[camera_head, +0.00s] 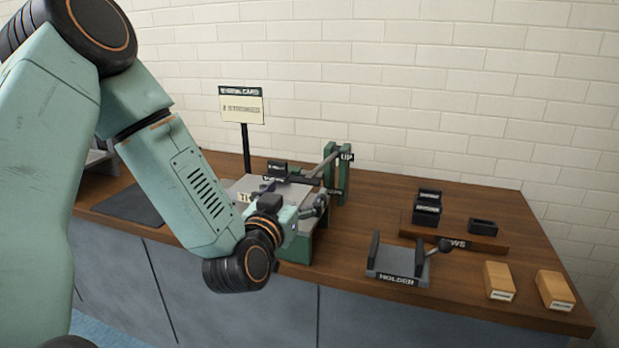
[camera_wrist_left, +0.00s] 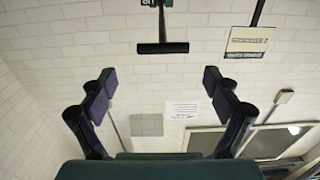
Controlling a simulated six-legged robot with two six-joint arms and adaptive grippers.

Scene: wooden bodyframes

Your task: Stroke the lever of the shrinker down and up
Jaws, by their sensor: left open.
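The shrinker (camera_head: 307,240) stands on the bench as a green frame with a grey top, partly hidden behind my left arm. Its grey lever (camera_head: 322,165) slopes from the green upright beside the UP label down to the left. A dark crossbar (camera_wrist_left: 162,48), apparently the lever's handle, shows in the left wrist view, beyond the fingertips and near the top edge. My left gripper (camera_head: 291,196) is in front of the shrinker, with its fingers also showing in the left wrist view (camera_wrist_left: 158,85). It is open with nothing between the fingers. My right gripper is out of view.
A card on a post (camera_head: 241,106) stands behind the shrinker, reading apparently 2 strokes. To the right are a holder (camera_head: 398,264), a board with dark jaws (camera_head: 427,207) and two wooden blocks (camera_head: 499,281). The bench between shrinker and holder is clear.

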